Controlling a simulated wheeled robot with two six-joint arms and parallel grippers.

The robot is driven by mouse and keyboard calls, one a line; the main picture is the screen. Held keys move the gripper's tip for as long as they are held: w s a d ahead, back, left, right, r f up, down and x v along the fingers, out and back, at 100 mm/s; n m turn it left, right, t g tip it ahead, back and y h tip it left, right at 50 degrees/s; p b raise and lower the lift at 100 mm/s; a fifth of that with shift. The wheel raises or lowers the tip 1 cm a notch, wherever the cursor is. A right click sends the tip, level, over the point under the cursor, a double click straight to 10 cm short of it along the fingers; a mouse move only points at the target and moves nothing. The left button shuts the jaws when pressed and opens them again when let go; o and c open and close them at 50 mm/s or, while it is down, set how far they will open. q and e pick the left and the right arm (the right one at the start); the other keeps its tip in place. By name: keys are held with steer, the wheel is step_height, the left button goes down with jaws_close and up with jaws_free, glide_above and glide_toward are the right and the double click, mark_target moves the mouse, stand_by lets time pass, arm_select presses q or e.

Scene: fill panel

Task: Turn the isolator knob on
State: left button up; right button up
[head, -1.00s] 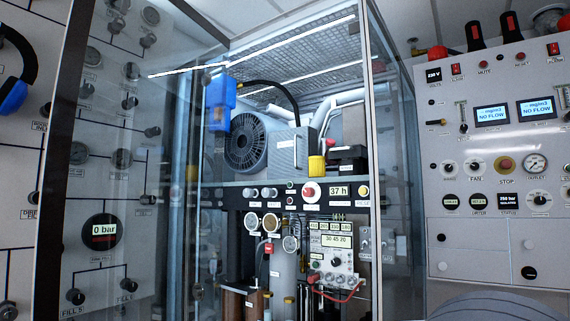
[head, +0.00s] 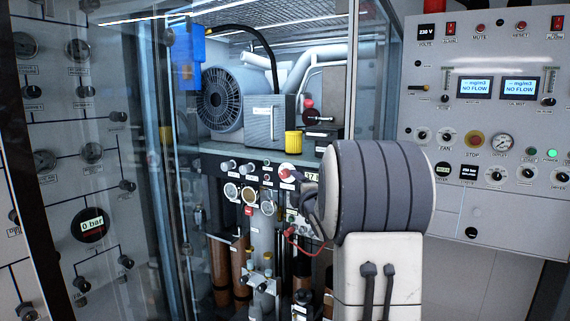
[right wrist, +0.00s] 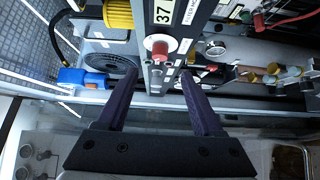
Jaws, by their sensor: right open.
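A red knob on a white base (head: 290,172) sits on the black control strip inside the glass-fronted cabinet. Its label is too small to read, so I cannot tell for sure that it is the isolator knob. The same red knob shows in the right wrist view (right wrist: 158,48), straight ahead between and beyond the fingertips. My right gripper (right wrist: 157,74) is open and empty, with one dark finger to each side of the knob's line and apart from it. In the head view my right gripper (head: 308,198) is partly hidden by my own wrist. My left gripper is not in view.
A yellow cap (head: 293,142) and a grey box (head: 264,122) stand above the strip. A red cable (head: 300,241), gauges and pipes lie below it. A panel with knobs and a red stop button (head: 475,140) is at right. The glass edge (head: 160,160) stands at left.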

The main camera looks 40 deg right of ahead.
mark_target(286, 175)
steer(key=p+x, duration=0.4)
steer(key=x, duration=0.5)
steer(key=shift+r, duration=0.1)
steer(key=shift+w+d+p, duration=0.25)
steer(key=shift+w+p, duration=0.1)
steer(key=shift+w, duration=0.25)
